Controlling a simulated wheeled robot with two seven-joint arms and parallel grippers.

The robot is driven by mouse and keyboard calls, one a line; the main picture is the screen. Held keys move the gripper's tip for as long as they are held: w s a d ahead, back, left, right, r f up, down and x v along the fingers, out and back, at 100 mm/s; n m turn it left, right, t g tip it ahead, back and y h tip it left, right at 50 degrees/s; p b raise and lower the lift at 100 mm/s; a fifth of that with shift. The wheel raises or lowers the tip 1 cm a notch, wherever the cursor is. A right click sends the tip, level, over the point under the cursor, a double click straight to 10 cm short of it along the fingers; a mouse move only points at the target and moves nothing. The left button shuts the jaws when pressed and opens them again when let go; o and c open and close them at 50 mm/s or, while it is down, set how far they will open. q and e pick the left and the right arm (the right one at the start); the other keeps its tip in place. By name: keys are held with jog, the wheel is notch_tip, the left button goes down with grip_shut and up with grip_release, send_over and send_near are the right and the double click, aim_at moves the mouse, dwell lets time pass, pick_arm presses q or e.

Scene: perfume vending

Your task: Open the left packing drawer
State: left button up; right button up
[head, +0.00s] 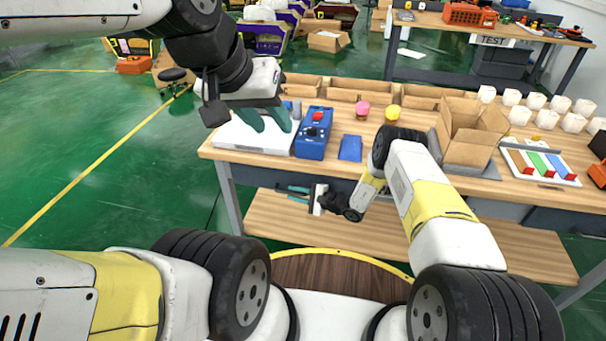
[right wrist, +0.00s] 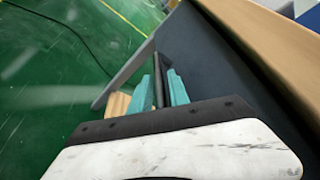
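The left packing drawer (right wrist: 205,50) is a dark grey front under the edge of the wooden packing table. It looks closed in the right wrist view, and its dark bar handle (right wrist: 158,80) lies between the teal fingers of my right gripper (right wrist: 161,90). These fingers are close together and look shut on the handle. In the head view my right gripper (head: 294,190) points left below the table's front edge, and the arm hides part of the drawer front. My left gripper (head: 264,120) is higher, over the table's left end, with its teal fingers apart and empty.
On the packing table (head: 390,170) stand a white device (head: 240,138), a blue box with a red button (head: 313,135), pink (head: 362,110) and yellow (head: 392,113) items, and an open carton (head: 470,135). A lower shelf (head: 270,225) is below.

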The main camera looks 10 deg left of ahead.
grip_shut()
dwell(1.4)
